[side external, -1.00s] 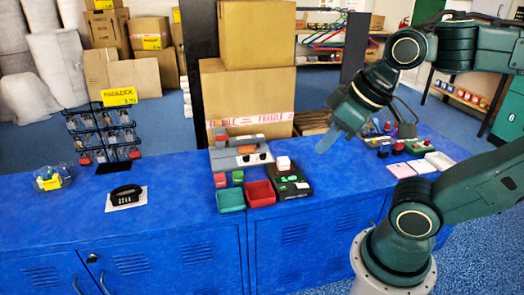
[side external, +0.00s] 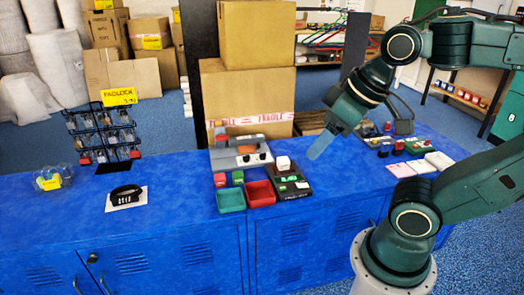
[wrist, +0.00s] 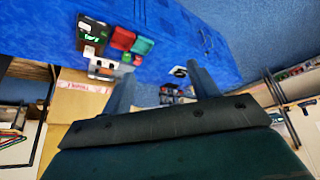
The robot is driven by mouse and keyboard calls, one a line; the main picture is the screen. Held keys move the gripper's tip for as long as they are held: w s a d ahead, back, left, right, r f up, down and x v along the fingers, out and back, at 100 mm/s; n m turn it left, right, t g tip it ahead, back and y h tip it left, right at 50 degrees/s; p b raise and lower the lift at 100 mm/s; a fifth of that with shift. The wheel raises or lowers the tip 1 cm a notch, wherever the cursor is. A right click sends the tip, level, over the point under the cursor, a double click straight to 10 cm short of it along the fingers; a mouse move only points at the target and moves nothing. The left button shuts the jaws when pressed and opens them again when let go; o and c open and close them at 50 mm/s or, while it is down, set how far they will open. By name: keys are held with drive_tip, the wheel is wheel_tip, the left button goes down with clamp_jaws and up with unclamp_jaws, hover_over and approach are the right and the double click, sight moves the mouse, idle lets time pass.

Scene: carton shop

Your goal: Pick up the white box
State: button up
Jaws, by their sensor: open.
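A small white box (side external: 283,162) sits on the far end of a black device (side external: 291,188) with a green patch, on the blue counter in the side view. A flat white box-like item (side external: 439,160) also lies at the counter's right.
Red (side external: 260,193) and teal (side external: 230,200) trays stand beside the black device. A grey machine (side external: 240,155) and cardboard cartons (side external: 247,95) are behind. A padlock rack (side external: 103,135) and a black item on white card (side external: 126,196) are left. Bare counter lies between.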

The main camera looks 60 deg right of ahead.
drive_tip(key=w+d+r+n+g, duration=0.2)
drive_tip(key=w+d, duration=0.4)
drive_tip(key=w, duration=0.5)
drive_tip(key=n+g, duration=0.4)
drive_tip(key=n, duration=0.3)
hover_over(284, 159)
wheel_tip(284, 159, down, 25)
drive_tip(key=shift+s+r, duration=0.1)
drive_tip(key=shift+r, duration=0.05)
drive_tip(key=shift+f, duration=4.25)
